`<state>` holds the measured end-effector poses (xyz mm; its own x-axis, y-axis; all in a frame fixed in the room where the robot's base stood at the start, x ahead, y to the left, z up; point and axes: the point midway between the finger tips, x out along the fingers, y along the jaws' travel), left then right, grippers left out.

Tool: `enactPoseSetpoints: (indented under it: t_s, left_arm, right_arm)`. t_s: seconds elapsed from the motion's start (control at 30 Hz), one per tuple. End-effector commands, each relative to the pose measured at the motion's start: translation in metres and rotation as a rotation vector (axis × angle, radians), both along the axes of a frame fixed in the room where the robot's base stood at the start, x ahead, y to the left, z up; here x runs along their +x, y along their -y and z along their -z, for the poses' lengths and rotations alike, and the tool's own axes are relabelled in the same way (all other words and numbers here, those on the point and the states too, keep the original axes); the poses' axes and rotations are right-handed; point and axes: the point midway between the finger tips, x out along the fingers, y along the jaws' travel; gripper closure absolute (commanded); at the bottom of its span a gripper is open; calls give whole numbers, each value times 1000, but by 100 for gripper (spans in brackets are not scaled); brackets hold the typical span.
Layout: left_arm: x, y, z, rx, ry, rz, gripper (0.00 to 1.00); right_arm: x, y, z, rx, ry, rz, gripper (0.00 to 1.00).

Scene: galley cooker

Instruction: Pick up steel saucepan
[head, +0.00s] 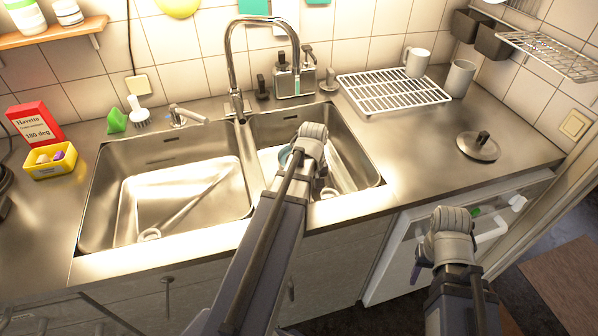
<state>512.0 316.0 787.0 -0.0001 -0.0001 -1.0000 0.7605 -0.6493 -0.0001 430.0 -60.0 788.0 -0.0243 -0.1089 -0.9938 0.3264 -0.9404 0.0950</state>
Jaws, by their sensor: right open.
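I cannot make out a steel saucepan for certain. A round steel lid with a black knob (478,146) lies on the counter at the right. My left arm reaches over the right sink basin (357,165), and my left gripper (327,192) is mostly hidden behind its wrist. A pale bluish rounded thing (284,156) shows partly in that basin behind the arm; I cannot tell what it is. My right gripper (418,262) is open, low in front of the counter at the right, with only a dark finger showing below the wrist. It touches nothing that I can see.
A white rack (392,92) and two mugs stand at the back right. A tall tap (233,65) rises between the basins. A white open door with a handle (492,232) is near my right gripper.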

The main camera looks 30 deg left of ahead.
Motion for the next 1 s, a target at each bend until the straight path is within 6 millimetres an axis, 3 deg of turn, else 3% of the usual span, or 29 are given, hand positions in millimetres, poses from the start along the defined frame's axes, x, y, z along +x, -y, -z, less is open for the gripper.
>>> enactPoseSetpoints:
  t_s: [0.03, 0.37, 1.0]
  left_arm:
    - [0, 0, 0, 0, 0, 0, 62]
    - [0, 0, 0, 0, 0, 0, 99]
    - [0, 0, 0, 0, 0, 0, 100]
  right_arm:
    - [0, 0, 0, 0, 0, 0, 50]
    - [0, 0, 0, 0, 0, 0, 50]
    - [0, 0, 0, 0, 0, 0, 50]
